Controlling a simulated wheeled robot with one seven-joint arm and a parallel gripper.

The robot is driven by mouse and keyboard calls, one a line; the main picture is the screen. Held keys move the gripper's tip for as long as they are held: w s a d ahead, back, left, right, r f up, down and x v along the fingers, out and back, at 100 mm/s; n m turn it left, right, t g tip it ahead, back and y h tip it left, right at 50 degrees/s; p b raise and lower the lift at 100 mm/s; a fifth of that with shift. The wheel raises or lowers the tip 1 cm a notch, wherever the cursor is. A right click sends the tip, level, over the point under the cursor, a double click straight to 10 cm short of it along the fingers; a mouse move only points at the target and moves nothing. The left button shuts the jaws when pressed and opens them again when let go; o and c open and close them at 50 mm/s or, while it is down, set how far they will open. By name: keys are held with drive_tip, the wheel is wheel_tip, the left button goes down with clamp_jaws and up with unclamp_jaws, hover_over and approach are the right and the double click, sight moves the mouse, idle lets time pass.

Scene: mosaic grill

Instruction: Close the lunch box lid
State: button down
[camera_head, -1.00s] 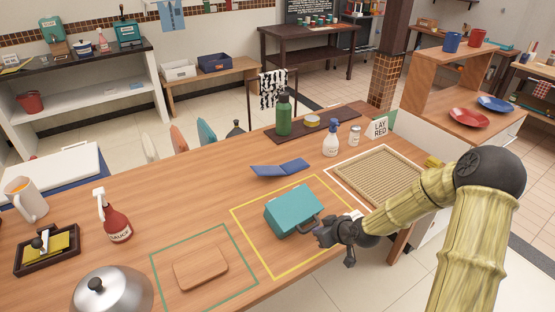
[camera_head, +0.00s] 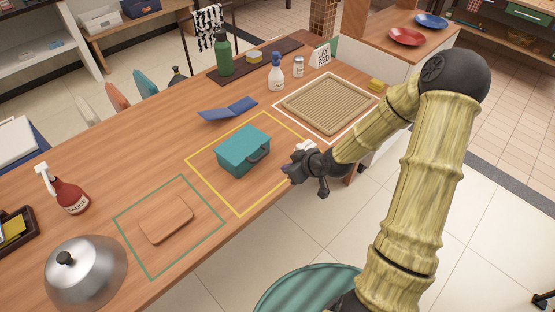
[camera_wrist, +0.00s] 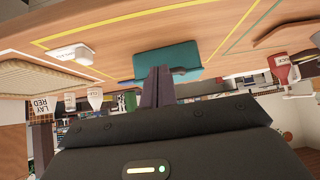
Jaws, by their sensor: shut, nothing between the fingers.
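The teal lunch box (camera_head: 243,148) stands inside the yellow outline on the wooden table, its lid down over the body as far as the head view shows. A dark handle (camera_head: 258,156) is on its front side. In the wrist view the lunch box (camera_wrist: 168,57) appears upside down, just beyond the fingers. My gripper (camera_head: 289,174) is to the right of the box near the table's front edge, apart from it in the head view. Its fingers (camera_wrist: 158,72) are together and empty, and they overlap the box's handle side in the wrist view.
A small white item (camera_wrist: 71,55) lies near the yellow line, partly hidden behind my gripper in the head view. A woven mat (camera_head: 325,105), blue folded item (camera_head: 228,109), wooden board (camera_head: 166,219) and metal dome (camera_head: 86,272) are around. The table between box and board is clear.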

drive_tip(key=s+d, duration=0.1)
drive_tip(key=s, duration=0.1)
drive_tip(key=d, duration=0.1)
drive_tip(key=shift+s+d+f, duration=0.25)
drive_tip(key=shift+s+d, duration=0.05)
drive_tip(key=shift+s, duration=0.1)
drive_tip(key=s+d+r+m+g+h+p, duration=0.2)
drive_tip(key=s+r+m+h, duration=0.1)
drive_tip(key=s+r, duration=0.4)
drive_tip(key=s+d+r+m+g+h+p, duration=0.2)
drive_tip(key=s+r+m, duration=0.3)
drive_tip(key=r, duration=0.6)
drive_tip(key=shift+s+r+m+h+p, duration=0.3)
drive_tip(key=shift+s+h+p, duration=0.3)
drive_tip(key=shift+s, duration=0.45)
